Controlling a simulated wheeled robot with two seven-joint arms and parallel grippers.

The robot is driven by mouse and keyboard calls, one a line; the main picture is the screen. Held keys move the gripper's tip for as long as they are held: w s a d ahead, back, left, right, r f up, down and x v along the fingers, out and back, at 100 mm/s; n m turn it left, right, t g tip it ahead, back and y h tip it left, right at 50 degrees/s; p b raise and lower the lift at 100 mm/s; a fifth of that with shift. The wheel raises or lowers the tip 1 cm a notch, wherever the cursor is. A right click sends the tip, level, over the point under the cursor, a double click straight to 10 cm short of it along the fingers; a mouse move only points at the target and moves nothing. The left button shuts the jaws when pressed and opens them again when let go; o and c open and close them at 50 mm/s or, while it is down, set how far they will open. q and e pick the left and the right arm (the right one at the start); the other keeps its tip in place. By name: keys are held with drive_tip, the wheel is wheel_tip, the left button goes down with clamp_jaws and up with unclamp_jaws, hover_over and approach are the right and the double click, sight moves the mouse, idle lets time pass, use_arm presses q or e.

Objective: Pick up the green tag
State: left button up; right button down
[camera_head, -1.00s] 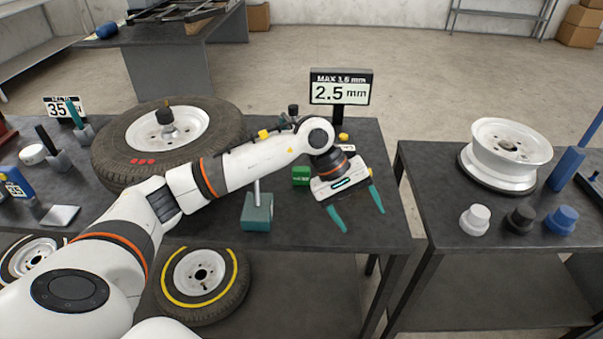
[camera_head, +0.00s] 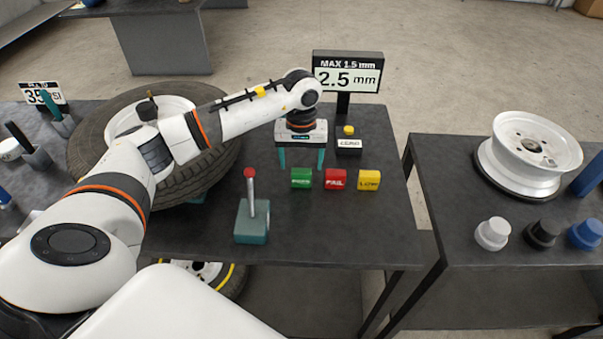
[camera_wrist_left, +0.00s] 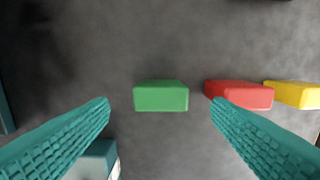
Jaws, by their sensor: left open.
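The green tag (camera_head: 301,178) lies on the dark table, left of a red tag (camera_head: 336,179) and a yellow tag (camera_head: 369,180). My left gripper (camera_head: 301,167) points down just behind the green tag in the head view, its teal fingers apart and empty. In the left wrist view the green tag (camera_wrist_left: 161,96) sits between and beyond the two open fingertips (camera_wrist_left: 160,108), not touching them. The red tag (camera_wrist_left: 238,95) is partly near the right finger. My right gripper does not show.
A teal block with a red-knobbed lever (camera_head: 252,218) stands front left of the tags. A small yellow-button box (camera_head: 348,144) and a display reading 2.5 mm (camera_head: 347,75) stand behind. A large tire (camera_head: 205,168) lies left. The table front is clear.

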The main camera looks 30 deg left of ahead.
sight(301, 171)
use_arm(q)
drive_tip(key=shift+f, duration=0.45)
wheel_tip(301, 171, down, 5)
drive_tip(key=shift+p, duration=1.05)
drive_tip(key=shift+w+f, duration=0.1)
drive_tip(key=shift+f, duration=0.2)
drive_tip(key=c, duration=1)
drive_tip(key=shift+c, duration=0.2)
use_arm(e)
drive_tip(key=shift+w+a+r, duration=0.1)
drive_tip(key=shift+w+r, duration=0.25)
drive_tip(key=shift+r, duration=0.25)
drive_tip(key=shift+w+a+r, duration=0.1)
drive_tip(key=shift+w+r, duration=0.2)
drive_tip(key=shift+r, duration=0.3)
